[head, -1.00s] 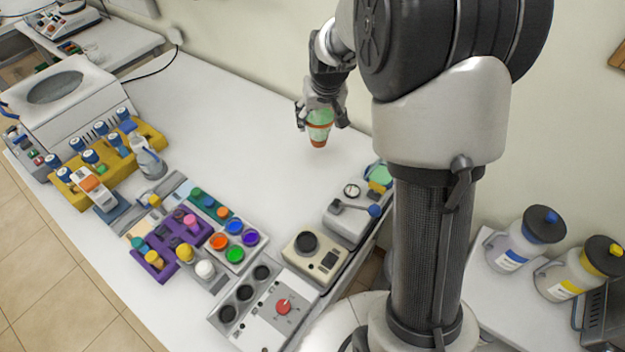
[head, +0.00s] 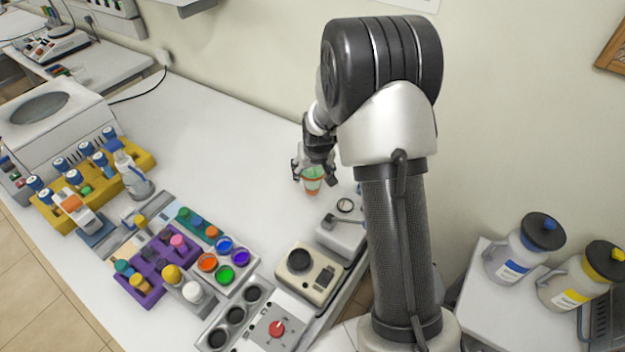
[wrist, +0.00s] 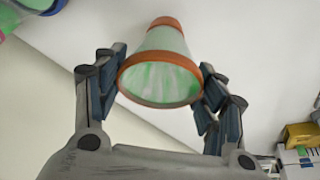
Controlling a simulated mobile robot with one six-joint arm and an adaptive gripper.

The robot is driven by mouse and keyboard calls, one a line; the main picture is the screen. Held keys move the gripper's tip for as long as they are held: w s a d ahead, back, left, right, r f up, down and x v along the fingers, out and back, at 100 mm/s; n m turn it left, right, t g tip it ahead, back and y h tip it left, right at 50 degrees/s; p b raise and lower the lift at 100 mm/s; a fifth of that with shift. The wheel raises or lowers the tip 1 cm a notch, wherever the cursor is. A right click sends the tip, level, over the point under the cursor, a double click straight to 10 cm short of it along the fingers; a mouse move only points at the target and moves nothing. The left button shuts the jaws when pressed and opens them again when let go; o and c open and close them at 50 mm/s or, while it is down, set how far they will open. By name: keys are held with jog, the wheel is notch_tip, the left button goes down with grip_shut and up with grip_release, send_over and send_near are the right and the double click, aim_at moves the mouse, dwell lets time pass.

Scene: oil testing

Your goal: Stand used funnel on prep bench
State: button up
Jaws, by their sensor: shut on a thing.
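The used funnel (head: 312,180) is a green-streaked translucent cone with orange rims at both ends. My gripper (head: 315,172) is shut on it, near the back right part of the white bench (head: 240,130). In the wrist view the funnel (wrist: 162,70) sits between the two finger pads of my gripper (wrist: 160,85), its wide rim toward the camera and its narrower orange end away. In the head view it looks upright, at or just above the bench top; I cannot tell whether it touches.
A grey-white device (head: 342,230) stands close in front of the funnel, with a beige device (head: 305,272) nearer. A purple rack (head: 160,262) and yellow rack (head: 60,213) hold several small items at the left. The bench left of and behind the funnel is clear.

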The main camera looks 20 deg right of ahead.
jog(key=shift+f+b, duration=0.35)
jog(key=shift+f, duration=1.4)
jog(key=shift+f, duration=0.2)
jog(key=o, duration=1.1)
jog(key=shift+r, duration=0.1)
